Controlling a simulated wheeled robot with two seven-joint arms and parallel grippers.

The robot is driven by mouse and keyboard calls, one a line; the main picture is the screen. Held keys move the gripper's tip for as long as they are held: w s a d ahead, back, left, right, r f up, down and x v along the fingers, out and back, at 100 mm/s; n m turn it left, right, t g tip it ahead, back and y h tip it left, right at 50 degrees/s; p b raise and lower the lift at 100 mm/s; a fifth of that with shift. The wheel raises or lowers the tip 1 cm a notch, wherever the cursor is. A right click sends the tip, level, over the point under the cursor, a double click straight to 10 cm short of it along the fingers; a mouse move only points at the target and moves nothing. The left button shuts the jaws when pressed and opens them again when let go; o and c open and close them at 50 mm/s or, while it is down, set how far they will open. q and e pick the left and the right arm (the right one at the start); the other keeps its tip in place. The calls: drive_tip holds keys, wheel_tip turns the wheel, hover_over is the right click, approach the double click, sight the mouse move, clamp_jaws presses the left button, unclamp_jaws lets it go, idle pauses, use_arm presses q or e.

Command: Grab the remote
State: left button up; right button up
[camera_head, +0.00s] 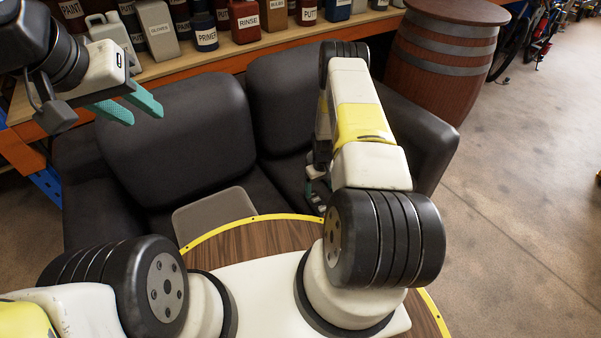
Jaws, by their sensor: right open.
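I cannot make out a remote in this view. My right gripper (316,198) is low over the front of the dark sofa (180,135), near the far edge of the round wooden table (208,252). My own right arm hides most of it, and only a bit of its fingers shows. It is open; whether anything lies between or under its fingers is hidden. My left gripper (143,116) is raised at the upper left, in front of the sofa's left back cushion. Its two teal fingers are apart with nothing between them.
A grey flat-topped object (215,210) sits between sofa and table. Behind the sofa, a shelf (220,55) holds several labelled bottles and cans. A wooden barrel (440,60) stands at the sofa's right. Bicycles (530,35) are at the far right. The concrete floor (520,190) is clear on the right.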

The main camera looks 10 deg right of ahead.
sight(319, 205)
wheel_tip(319, 205, down, 10)
drive_tip(key=shift+d+f, duration=0.15)
drive_tip(key=shift+f, duration=0.1)
drive_tip(key=c, duration=1.6)
drive_tip(key=shift+c, duration=0.4)
drive_tip(key=shift+r, duration=0.2)
